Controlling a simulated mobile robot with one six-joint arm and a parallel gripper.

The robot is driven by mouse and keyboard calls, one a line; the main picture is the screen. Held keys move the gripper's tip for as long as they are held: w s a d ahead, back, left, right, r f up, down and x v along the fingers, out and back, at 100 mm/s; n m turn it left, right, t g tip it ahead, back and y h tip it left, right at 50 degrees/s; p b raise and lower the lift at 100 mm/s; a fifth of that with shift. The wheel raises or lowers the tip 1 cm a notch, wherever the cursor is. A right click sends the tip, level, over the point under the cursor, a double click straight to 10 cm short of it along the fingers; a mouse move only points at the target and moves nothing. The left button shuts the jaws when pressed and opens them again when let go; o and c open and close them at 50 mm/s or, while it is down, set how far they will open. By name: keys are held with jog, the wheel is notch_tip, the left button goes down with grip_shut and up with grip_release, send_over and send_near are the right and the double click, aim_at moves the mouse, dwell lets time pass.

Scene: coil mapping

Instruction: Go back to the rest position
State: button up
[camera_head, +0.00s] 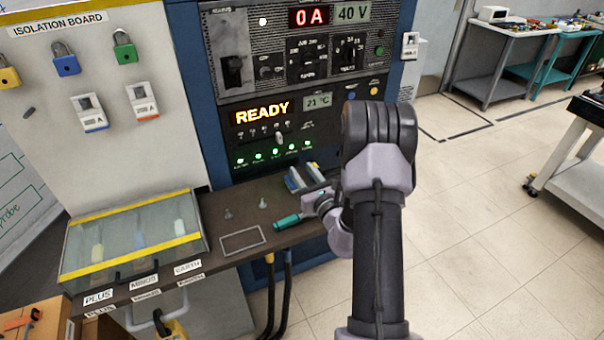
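My arm rises from the bottom of the view, bends at the elbow and reaches down to the bench shelf. My gripper (304,178) is at the far end of it, low over the right part of the brown shelf (238,203), in front of the dark panel. The wrist and elbow partly hide it. Its fingers are too small to tell whether they are open or shut. A teal cylinder (287,221) shows beside the wrist; I cannot tell whether it touches the gripper.
The power cabinet (285,110) reads READY, 0 A and 40 V. The isolation board (100,100) holds padlocks. A clear-lidded box (133,238) with yellow edges stands on the shelf at left. A white cart (575,172) stands at right. The tiled floor (480,230) between is clear.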

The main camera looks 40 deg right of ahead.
jog(key=shift+w, duration=0.1)
jog(key=s+a+r+n+g+y, duration=0.15)
jog(key=a+r+n+y, duration=0.35)
jog(key=a, duration=0.5)
jog(key=s+a+r+n+g+y, duration=0.1)
jog(key=a+r+n+g+y, duration=0.1)
jog(key=a+r+n+y, duration=0.6)
jog(key=s+a+r+n+g+y, duration=0.1)
jog(key=a+r+n+g+y, duration=0.15)
jog(key=a, duration=0.95)
jog(key=s+a+n+g+h, duration=0.1)
jog(key=s+a+n+g, duration=0.35)
jog(key=s, duration=0.25)
jog(key=s+a+n+g, duration=0.3)
jog(key=s+a+n, duration=0.2)
jog(key=s+n, duration=0.15)
jog(key=s+d+n+t+h, duration=0.1)
jog(key=s+d+n+h, duration=0.6)
jog(key=s, duration=0.3)
jog(key=shift+s+d+n+t+h, duration=0.25)
jog(key=shift+n+t+h, duration=0.1)
jog(key=shift+h, duration=0.4)
